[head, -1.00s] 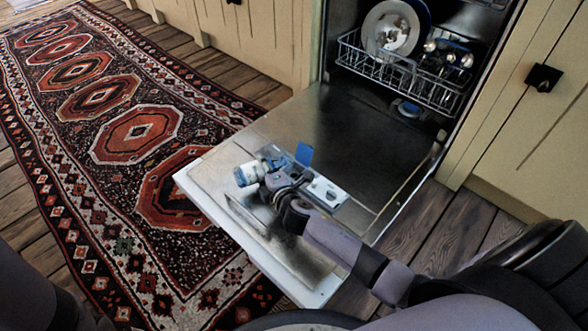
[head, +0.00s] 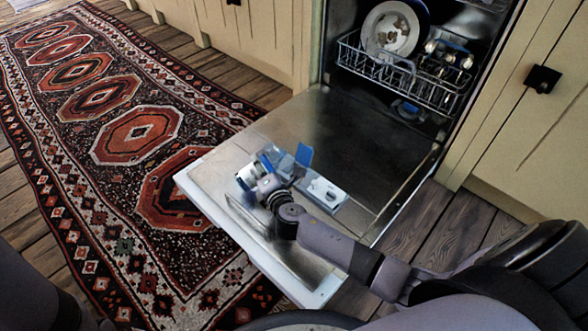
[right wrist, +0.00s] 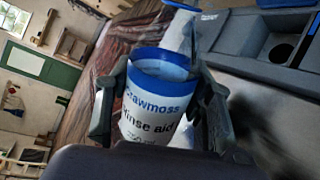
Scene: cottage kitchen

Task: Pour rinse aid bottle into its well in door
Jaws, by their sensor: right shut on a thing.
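The rinse aid bottle (right wrist: 150,112), white with a blue band and lettering, is held by my right gripper (right wrist: 158,100), one finger on each side. In the head view the bottle (head: 244,174) is small and partly hidden by my right gripper (head: 262,180). It is above the left part of the open dishwasher door (head: 285,135); its exact tilt is hard to tell. The dispenser (head: 328,195) in the door has a raised blue flap (head: 303,155) and lies right of the bottle. The wrist view shows a dark round well (right wrist: 283,48). No liquid is visible. My left gripper is not in view.
The lower rack (head: 400,75) inside the dishwasher holds a plate (head: 391,28) and cutlery or glasses. A patterned rug (head: 110,130) covers the floor left of the door. Cabinets (head: 520,130) stand at the right.

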